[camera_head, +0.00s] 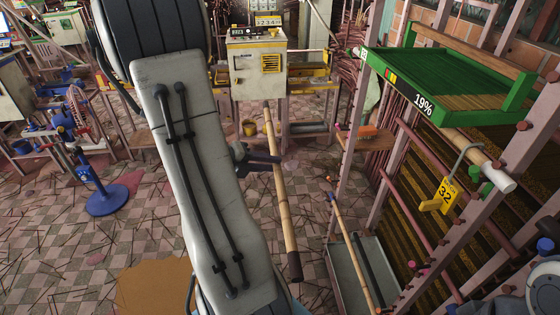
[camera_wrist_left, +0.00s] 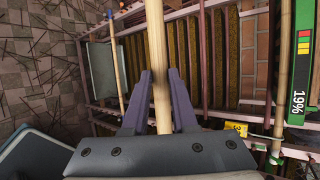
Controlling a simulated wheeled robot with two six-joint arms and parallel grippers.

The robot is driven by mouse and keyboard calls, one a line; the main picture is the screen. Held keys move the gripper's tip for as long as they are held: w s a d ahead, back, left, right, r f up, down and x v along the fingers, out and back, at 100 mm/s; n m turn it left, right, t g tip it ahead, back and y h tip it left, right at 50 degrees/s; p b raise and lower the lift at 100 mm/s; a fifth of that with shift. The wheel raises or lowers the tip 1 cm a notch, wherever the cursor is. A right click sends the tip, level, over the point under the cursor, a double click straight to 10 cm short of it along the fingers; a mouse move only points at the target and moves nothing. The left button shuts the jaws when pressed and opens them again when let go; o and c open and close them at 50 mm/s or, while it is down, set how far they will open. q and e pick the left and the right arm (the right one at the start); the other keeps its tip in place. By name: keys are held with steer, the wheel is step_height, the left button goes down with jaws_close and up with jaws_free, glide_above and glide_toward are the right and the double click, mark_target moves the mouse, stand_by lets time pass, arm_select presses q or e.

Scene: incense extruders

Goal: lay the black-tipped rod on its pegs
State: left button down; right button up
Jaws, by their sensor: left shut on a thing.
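The black-tipped rod is a long bamboo-coloured rod (camera_head: 281,190) with a dark end toward the bottom of the head view. My left gripper (camera_head: 278,160) is shut around it partway along its length. The rod hangs in the air left of the rack, tilted slightly in the picture. In the left wrist view the rod (camera_wrist_left: 157,60) runs between the two dark fingers of my left gripper (camera_wrist_left: 158,75). Coloured pegs show on the rack posts, including a green one (camera_head: 488,174) and a blue one (camera_head: 545,245). I cannot tell which pegs belong to this rod.
A blue-tipped rod (camera_head: 350,245) leans over a grey metal tray (camera_head: 342,268) at the rack. A white-ended rod (camera_head: 498,182) lies under the green tray (camera_head: 398,67), near a yellow 32 tag (camera_head: 439,196). A yellow-trimmed machine (camera_head: 256,68) stands behind. Floor left of the rack is mostly open.

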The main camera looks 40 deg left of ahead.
arm_select(q)
steer(key=s+a+p, duration=0.1)
steer(key=s+a, duration=0.3)
steer(key=s, duration=0.1)
steer(key=shift+s+a, duration=0.15)
steer(key=shift+s, duration=0.2)
stand_by(0.6)
